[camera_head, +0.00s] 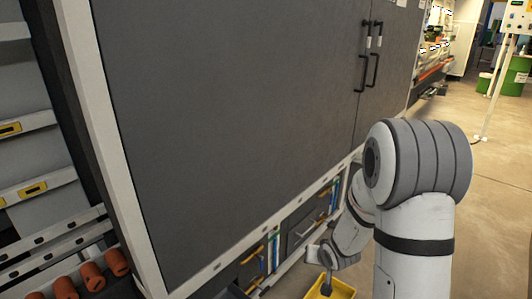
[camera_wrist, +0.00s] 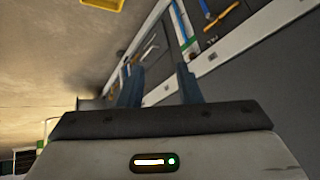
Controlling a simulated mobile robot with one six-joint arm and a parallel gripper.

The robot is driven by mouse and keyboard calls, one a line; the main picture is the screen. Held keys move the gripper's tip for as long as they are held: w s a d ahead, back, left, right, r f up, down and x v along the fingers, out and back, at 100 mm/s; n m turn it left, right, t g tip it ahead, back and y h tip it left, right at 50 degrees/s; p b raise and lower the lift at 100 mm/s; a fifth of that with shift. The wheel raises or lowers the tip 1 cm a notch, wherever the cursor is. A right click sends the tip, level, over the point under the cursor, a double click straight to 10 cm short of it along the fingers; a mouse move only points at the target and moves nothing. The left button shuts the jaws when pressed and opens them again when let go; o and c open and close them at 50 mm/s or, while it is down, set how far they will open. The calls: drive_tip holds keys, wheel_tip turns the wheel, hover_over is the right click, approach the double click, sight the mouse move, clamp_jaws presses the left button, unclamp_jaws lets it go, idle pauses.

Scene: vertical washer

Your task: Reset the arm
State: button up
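My arm stands at the right of the head view, bent downward, with its wrist low near the cabinet's base. My gripper (camera_wrist: 160,80) shows in the wrist view with its two dark fingers apart and nothing between them. In the head view its fingers are hard to make out near the bottom edge, close to a yellow bin (camera_head: 342,292). The yellow bin also shows at the top of the wrist view (camera_wrist: 103,3).
A large dark grey cabinet (camera_head: 230,110) with black door handles (camera_head: 374,70) fills the middle. Tools hang in its low rack (camera_head: 275,250). A shelf with orange cylinders (camera_head: 92,277) stands at left. Floor (camera_head: 490,200) is clear at right, past my arm.

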drive_tip(key=s+d+r+g+h+p, duration=0.1)
drive_tip(key=s+r+p, duration=0.1)
drive_tip(key=s+r, duration=0.35)
drive_tip(key=s+r+p, duration=0.2)
drive_tip(key=r, duration=0.6)
drive_tip(key=s+d+r+g+h+p, duration=0.1)
drive_tip(key=s+r+p, duration=0.1)
drive_tip(key=s+r, duration=0.35)
drive_tip(key=s+a+r+n+g+y+p, duration=0.1)
drive_tip(key=s+a+r+g+p, duration=0.1)
drive_tip(key=s+r, duration=0.8)
drive_tip(key=shift+s+a+r+g+p, duration=0.3)
drive_tip(key=shift+s+a+r+p, duration=0.1)
drive_tip(key=shift+s+p, duration=0.35)
